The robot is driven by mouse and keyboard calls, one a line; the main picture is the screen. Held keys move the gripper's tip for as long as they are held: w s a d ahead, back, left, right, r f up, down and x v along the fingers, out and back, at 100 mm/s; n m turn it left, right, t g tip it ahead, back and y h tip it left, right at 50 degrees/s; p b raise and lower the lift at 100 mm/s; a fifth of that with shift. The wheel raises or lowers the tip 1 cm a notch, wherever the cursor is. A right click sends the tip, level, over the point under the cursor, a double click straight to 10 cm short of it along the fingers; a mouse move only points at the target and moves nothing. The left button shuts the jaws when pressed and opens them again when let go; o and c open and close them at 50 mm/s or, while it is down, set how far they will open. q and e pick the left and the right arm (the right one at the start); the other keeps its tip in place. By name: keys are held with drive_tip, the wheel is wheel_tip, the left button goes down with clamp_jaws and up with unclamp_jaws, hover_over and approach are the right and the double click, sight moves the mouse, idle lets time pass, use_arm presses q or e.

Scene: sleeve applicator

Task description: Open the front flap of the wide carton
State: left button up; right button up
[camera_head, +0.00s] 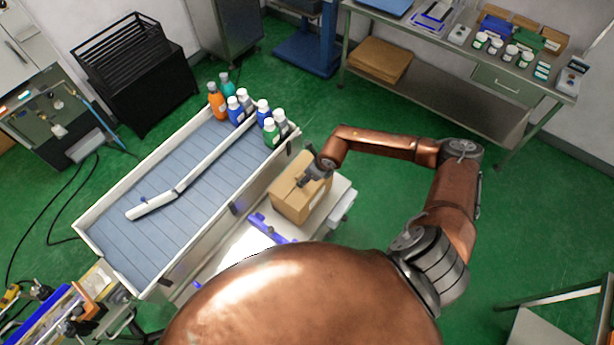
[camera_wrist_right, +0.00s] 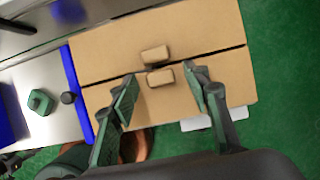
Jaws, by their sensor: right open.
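The brown carton (camera_head: 291,208) stands on a light work surface beside the conveyor in the head view. In the right wrist view its top (camera_wrist_right: 205,30) shows two flaps meeting at a dark seam, with a small tan tab on each flap near the seam. Both flaps look closed. My right gripper (camera_wrist_right: 160,80) is open above the carton, its fingers on either side of the nearer tab (camera_wrist_right: 160,77); I cannot tell whether they touch it. In the head view my right gripper (camera_head: 306,176) partly covers the carton's top. My left gripper is not in view.
The conveyor (camera_head: 165,225) with side walls lies left of the carton, with several bottles (camera_head: 245,105) at its far end. Blue parts (camera_head: 268,229) lie close to the carton. A steel bench (camera_head: 450,50) stands at the back right.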

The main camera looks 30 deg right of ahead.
drive_tip(key=shift+f, duration=0.15)
drive_tip(key=shift+c, duration=0.2)
clamp_jaws()
idle(0.3)
